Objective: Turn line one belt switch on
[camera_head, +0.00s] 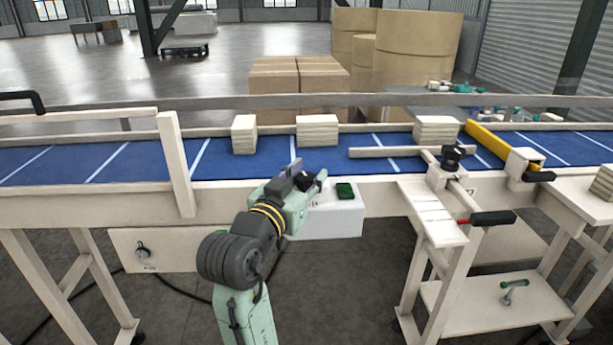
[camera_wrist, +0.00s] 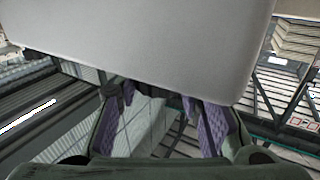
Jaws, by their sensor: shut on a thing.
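My gripper (camera_head: 312,181) is at the left end of this box. In the wrist view the purple finger pads (camera_wrist: 160,98) stand apart, and their tips meet the edge of a large pale grey surface (camera_wrist: 150,40), which looks like the box. The exact contact is hidden. A round knob (camera_head: 142,250) sits on a pale panel (camera_head: 175,252) at the lower left, apart from my gripper. I cannot read its label.
Several pale stacks (camera_head: 317,130) lie on the belt. A yellow bar (camera_head: 500,145) crosses the belt at the right, near a stand with a black-and-red handle (camera_head: 490,218). A pale upright post (camera_head: 176,165) rises left of my arm. Cables lie on the floor.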

